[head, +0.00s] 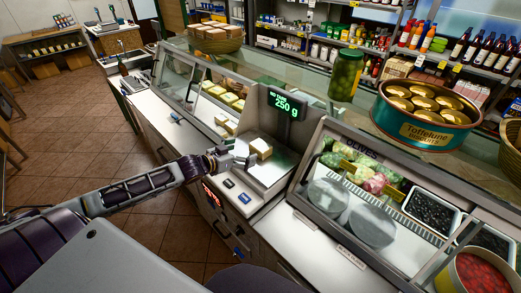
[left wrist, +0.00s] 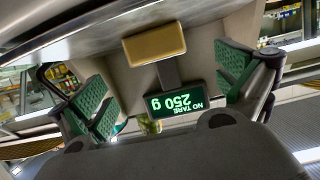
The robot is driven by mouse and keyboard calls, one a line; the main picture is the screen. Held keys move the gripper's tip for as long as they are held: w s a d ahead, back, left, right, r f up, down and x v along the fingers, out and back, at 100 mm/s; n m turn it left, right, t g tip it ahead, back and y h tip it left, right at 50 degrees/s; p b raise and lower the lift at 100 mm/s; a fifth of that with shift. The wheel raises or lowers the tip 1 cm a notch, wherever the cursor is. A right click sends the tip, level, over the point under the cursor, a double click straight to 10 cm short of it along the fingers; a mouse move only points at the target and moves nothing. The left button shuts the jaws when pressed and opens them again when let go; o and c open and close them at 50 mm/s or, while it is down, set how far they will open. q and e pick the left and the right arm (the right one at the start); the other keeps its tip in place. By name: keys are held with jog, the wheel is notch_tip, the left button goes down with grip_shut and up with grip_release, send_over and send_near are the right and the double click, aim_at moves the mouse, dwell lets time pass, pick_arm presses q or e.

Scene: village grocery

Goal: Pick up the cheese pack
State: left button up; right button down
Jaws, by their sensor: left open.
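The cheese pack (head: 260,146) is a small pale yellow block lying on the scale's plate (head: 282,164). The scale display (head: 287,104) reads 250 g. My left gripper (head: 247,160) is just left of the pack, low over the scale's near side. In the left wrist view the pack (left wrist: 154,45) shows ahead, in the gap between the two green-padded fingers (left wrist: 166,78). The fingers are apart and empty, and neither touches the pack. The display also shows there upside down (left wrist: 174,103). My right gripper is not in view.
A glass display case with olives and tubs (head: 375,190) stands right of the scale. Another glass case (head: 215,90) with cheeses runs off to the left. A jar (head: 346,75) and a biscuit tin (head: 424,112) stand on the glass top. The open floor (head: 90,140) is at left.

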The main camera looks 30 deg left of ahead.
aim_at(261, 145)
pick_arm(q)
jog(key=shift+x, duration=2.25)
jog(key=shift+w, duration=0.1)
jog(key=shift+w+d, duration=0.15)
jog(key=shift+f+x, duration=0.1)
jog(key=shift+x, duration=1.05)
jog(key=shift+f+x, duration=0.15)
jog(key=shift+x, duration=1)
jog(key=shift+r, duration=0.1)
jog(key=c, duration=1.2)
